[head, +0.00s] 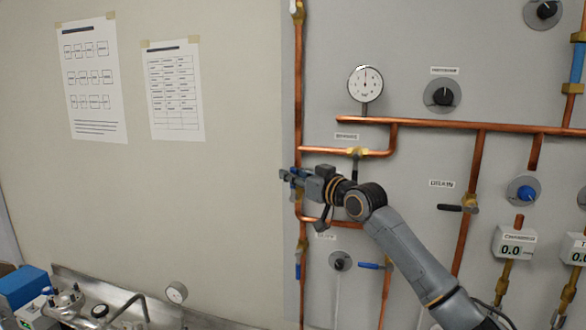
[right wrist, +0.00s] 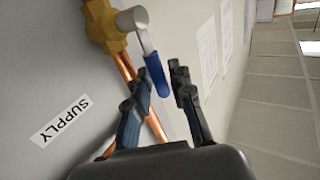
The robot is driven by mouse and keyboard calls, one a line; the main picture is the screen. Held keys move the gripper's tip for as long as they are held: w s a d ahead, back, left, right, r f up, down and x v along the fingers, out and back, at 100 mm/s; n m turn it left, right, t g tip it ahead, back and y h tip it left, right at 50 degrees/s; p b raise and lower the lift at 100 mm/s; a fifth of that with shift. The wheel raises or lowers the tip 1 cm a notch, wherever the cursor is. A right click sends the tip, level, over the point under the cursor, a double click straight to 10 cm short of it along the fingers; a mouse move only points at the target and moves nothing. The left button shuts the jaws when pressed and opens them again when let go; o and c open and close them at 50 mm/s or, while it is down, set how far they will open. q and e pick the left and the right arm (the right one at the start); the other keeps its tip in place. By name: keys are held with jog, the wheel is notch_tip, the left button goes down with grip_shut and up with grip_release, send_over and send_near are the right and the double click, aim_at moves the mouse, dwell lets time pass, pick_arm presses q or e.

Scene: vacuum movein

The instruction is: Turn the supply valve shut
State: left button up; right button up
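The supply valve shows in the right wrist view as a brass body (right wrist: 106,27) on a copper pipe, with a lever ending in a blue handle (right wrist: 156,76). The white SUPPLY label (right wrist: 60,121) is beside it. My right gripper (head: 290,178) is at the left vertical copper pipe in the head view and hides most of the valve there. In the right wrist view its fingers (right wrist: 158,82) are apart, one on each side of the blue handle's end. I see no clear contact, and cannot tell how deep the handle sits between them. My left gripper is not in view.
Copper pipes (head: 300,90) run over the grey panel, with a round gauge (head: 365,83), a black knob (head: 442,94) and another lever valve (head: 468,203) nearby. A blue-handled valve (head: 372,266) is below my right arm. The wall left of the panel holds only two paper sheets (head: 92,80).

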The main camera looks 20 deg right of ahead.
jog(key=shift+w+a, duration=0.1)
grip_shut()
jog(key=shift+f, duration=0.1)
